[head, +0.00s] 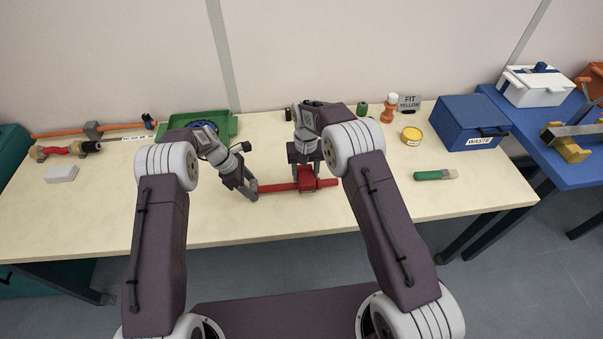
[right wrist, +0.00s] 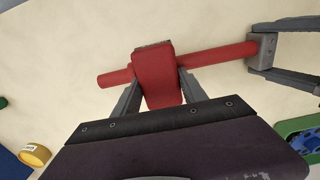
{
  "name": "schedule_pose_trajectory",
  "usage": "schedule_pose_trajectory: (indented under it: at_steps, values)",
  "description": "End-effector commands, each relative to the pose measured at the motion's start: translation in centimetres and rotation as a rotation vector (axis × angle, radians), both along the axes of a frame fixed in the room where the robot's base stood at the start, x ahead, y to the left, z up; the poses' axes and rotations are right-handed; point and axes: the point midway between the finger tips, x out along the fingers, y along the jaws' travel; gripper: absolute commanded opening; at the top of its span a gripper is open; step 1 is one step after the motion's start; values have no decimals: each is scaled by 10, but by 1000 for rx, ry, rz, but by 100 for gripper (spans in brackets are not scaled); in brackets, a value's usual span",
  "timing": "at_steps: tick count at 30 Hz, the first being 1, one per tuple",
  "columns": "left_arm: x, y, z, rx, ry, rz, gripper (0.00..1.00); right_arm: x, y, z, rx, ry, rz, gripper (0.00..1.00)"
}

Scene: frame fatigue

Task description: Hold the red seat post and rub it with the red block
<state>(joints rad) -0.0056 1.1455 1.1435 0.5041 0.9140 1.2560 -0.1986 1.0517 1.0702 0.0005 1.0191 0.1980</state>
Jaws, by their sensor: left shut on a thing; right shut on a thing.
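The red seat post (head: 275,188) lies level, left to right, near the front middle of the table; it also shows in the right wrist view (right wrist: 220,54). My left gripper (head: 252,192) is shut on its left end; its fingers show at the right of the right wrist view (right wrist: 263,52). The red block (head: 306,182) is held between the fingers of my right gripper (right wrist: 157,85). In the right wrist view the red block (right wrist: 157,80) overlaps the post's middle and appears to touch it. The post's other end sticks out past the block.
A green tray (head: 228,124) stands at the back left. A blue waste box (head: 468,122) stands at the back right, with a yellow tin (head: 411,134) and a green-handled brush (head: 434,175) nearer. A white block (head: 61,173) lies far left. The table around the post is clear.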

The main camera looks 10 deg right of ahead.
Motion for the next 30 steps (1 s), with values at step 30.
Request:
schedule_pose_trajectory:
  at_steps: [30]
  values:
    - [0, 2, 0, 3, -1, 2, 0, 0, 5, 2, -3, 1, 0, 18]
